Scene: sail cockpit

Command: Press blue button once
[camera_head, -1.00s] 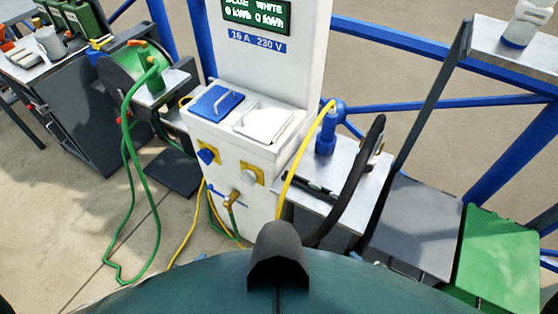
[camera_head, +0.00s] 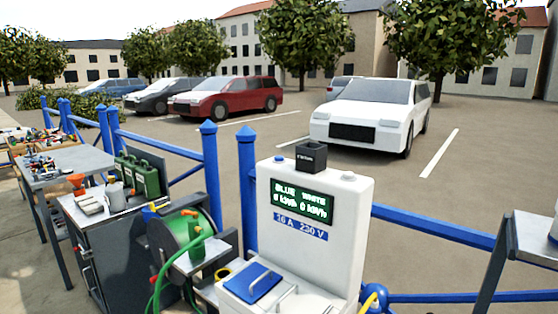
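A white power pedestal (camera_head: 345,222) stands in the lower middle of the head view. Its green-lit display (camera_head: 301,203) reads BLUE WHITE, with 0 kWh under each. A small blue button (camera_head: 279,159) sits on the pedestal's top at the left. A white button (camera_head: 348,177) sits on the top at the right. A blue socket lid (camera_head: 252,282) and a white lid beside it are on the lower front ledge. Neither of my grippers is in view.
A small dark box (camera_head: 311,156) stands on the pedestal's top between the two buttons. A green hose reel (camera_head: 184,238) is close on the left. Blue railings (camera_head: 432,228) run behind the pedestal. A grey stand (camera_head: 530,240) is at the right.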

